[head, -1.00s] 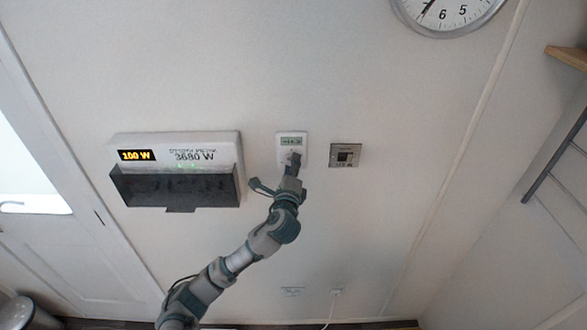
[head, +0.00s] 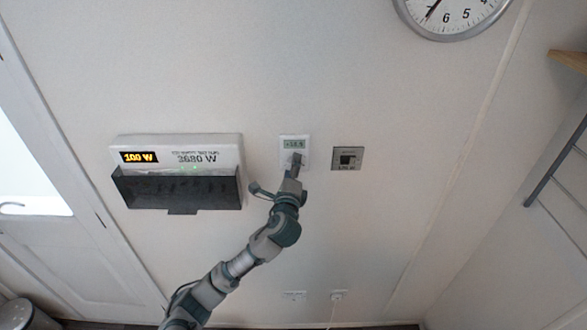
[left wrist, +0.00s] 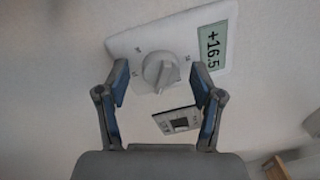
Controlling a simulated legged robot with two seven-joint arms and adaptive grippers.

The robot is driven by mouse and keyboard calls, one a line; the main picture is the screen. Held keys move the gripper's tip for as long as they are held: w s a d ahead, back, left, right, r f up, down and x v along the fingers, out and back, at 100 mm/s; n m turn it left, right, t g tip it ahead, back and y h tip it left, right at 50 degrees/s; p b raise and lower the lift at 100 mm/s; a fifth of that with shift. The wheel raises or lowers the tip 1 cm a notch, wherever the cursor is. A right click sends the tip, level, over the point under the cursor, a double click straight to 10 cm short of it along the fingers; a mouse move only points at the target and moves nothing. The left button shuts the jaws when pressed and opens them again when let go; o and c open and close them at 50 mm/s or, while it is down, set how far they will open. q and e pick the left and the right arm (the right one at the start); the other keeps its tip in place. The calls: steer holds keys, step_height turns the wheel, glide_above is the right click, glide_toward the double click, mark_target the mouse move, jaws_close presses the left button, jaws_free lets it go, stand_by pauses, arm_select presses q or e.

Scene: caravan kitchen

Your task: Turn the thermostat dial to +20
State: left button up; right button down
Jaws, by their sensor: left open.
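The white thermostat (head: 294,143) is on the wall, and its small display shows in the head view, too small to read surely. In the left wrist view the thermostat (left wrist: 125,45) appears turned, with a round white dial (left wrist: 161,72) and a display (left wrist: 212,45) reading +16.5. My left gripper (head: 296,163) is at the lower part of the thermostat. In the left wrist view its fingers (left wrist: 160,82) are open, one on either side of the dial, with gaps between fingers and dial. My right gripper is not in view.
A metal-framed switch plate (head: 347,158) is just right of the thermostat. A power panel (head: 180,165) with a dark cover is to the left. A clock (head: 450,14) hangs at upper right. Bare wall surrounds them.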

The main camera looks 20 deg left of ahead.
arm_select(q)
steer(key=s+d+f, duration=0.1)
steer(key=s+d, duration=0.1)
steer(key=s, duration=0.9)
steer(key=shift+s, duration=0.35)
